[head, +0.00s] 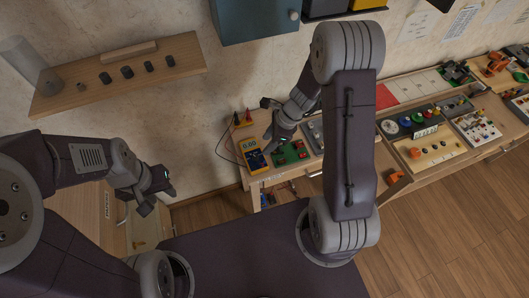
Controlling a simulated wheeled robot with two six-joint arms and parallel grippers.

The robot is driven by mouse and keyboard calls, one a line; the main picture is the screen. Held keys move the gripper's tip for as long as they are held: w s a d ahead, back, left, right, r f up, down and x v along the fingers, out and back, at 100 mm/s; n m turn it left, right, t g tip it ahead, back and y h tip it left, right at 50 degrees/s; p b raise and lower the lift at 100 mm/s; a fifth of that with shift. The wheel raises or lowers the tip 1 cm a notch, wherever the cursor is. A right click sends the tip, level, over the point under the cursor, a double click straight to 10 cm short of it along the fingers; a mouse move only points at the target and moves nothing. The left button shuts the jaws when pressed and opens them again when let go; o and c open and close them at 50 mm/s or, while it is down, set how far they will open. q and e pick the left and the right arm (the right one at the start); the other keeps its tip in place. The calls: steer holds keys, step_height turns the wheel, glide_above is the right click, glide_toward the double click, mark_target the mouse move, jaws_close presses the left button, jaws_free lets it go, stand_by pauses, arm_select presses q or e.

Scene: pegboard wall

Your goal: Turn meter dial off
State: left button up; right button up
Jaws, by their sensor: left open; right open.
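The yellow meter (253,155) lies on the wooden bench near its left end. Its small display appears to read 0.00, and its dark blue dial face is too small to tell the dial's setting. My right gripper (270,125) is open, just above and right of the meter in the picture, apparently apart from it. My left gripper (157,196) is open and empty, well left of the meter, below the wall shelf.
A green board (291,153) lies right of the meter. Red and yellow probes (243,118) stand behind it with a thin cable looping left. A wooden shelf (120,72) is on the wall at left. Panels with knobs (405,122) line the bench at right.

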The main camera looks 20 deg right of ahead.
mark_target(256, 157)
steer(key=b+x, duration=0.2)
steer(key=x, duration=0.7)
steer(key=shift+w+a+f+b, duration=0.15)
steer(key=shift+b, duration=0.25)
steer(key=shift+c, duration=0.7)
jaws_close()
